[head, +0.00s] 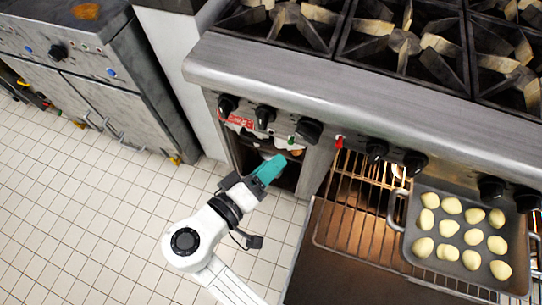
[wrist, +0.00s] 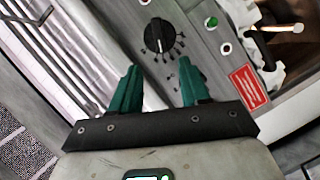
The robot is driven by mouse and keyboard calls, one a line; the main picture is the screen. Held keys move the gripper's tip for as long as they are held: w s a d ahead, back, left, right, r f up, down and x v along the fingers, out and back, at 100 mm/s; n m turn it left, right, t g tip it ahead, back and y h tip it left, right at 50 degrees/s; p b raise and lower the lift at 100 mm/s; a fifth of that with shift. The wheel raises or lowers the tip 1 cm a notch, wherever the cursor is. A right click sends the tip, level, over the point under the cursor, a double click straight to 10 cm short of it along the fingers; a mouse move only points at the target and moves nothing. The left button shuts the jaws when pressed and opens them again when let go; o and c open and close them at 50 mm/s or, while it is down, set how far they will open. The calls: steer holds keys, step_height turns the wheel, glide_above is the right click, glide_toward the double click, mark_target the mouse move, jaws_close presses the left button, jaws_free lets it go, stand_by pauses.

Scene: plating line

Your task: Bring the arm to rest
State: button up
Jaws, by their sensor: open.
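My gripper (head: 268,170) has teal fingers and is held in front of the stove, just below its row of knobs. In the wrist view my gripper (wrist: 155,85) shows two teal fingers spread apart with nothing between them. A black knob (wrist: 159,36) on the metal panel shows beyond the fingertips. I cannot tell from the frames whether the fingers touch anything.
A stove (head: 330,85) with burners stands ahead. At the right its oven door (head: 350,265) is open, with a wire rack (head: 345,225) and a tray (head: 408,240) of several pale dough pieces. Tiled floor (head: 80,210) is clear at the left.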

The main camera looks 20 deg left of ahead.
steer(key=d+f+m+g+p, duration=0.25)
steer(key=d+g, duration=0.25)
steer(key=d, duration=0.7)
steer(key=d+f+m+g+p, duration=0.15)
steer(key=d+f+g, duration=0.25)
steer(key=d, duration=0.7)
steer(key=s+d+m+g+y+p, duration=0.3)
steer(key=s+d+m+g+y, duration=0.1)
steer(key=s+d, duration=0.9)
steer(key=s+y, duration=0.1)
steer(key=s, duration=0.2)
steer(key=shift+r+m+g+y, duration=0.4)
steer(key=shift+w, duration=0.1)
